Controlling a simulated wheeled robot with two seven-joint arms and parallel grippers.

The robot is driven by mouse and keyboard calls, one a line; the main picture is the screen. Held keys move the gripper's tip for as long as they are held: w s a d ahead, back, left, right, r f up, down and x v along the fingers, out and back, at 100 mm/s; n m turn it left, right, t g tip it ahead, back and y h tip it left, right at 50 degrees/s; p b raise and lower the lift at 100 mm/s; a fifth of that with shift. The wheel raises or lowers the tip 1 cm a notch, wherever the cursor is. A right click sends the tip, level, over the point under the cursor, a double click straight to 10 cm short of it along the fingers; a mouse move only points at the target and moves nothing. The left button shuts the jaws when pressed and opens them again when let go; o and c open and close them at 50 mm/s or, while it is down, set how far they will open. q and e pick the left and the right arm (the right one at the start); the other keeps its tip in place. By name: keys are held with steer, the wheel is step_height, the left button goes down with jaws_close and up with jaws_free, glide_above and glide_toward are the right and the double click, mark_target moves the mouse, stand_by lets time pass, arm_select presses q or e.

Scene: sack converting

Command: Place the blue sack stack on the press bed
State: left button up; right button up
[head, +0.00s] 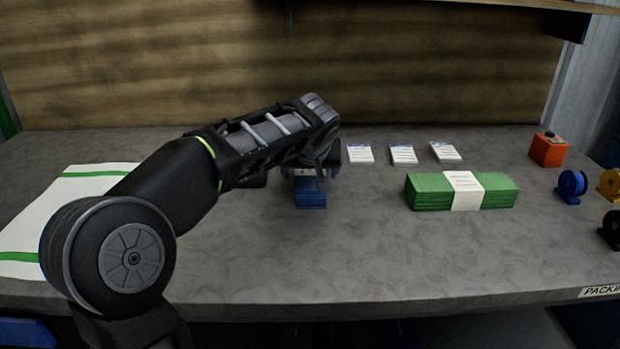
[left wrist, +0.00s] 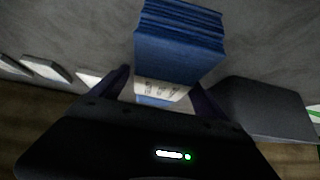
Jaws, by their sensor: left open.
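The blue sack stack (head: 311,197) lies on the grey table near the middle, partly hidden behind my left gripper (head: 318,174). In the left wrist view the stack (left wrist: 180,42) shows its blue layered end and a white printed band. The left gripper's two fingers (left wrist: 162,82) are open, one on each side of the stack around the band. I cannot tell whether they touch it. A dark grey flat-topped block (left wrist: 265,105) stands beside the stack; the head view shows only a bit of it behind my arm. I cannot tell for sure whether it is the press bed.
A green sack stack (head: 423,190) with a white band lies to the right. Several white cards (head: 403,154) lie behind it. An orange box (head: 547,149) and small rolls (head: 571,186) stand at the far right. A white green-striped sheet (head: 45,212) lies at the left. The front middle is clear.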

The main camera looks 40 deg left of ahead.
arm_select(q)
steer(key=shift+c, duration=0.6)
jaws_close()
steer(key=shift+r, duration=0.1)
stand_by(0.6)
steer(key=shift+r, duration=0.1)
step_height(320, 180, up, 28)
steer(key=p, duration=1.1)
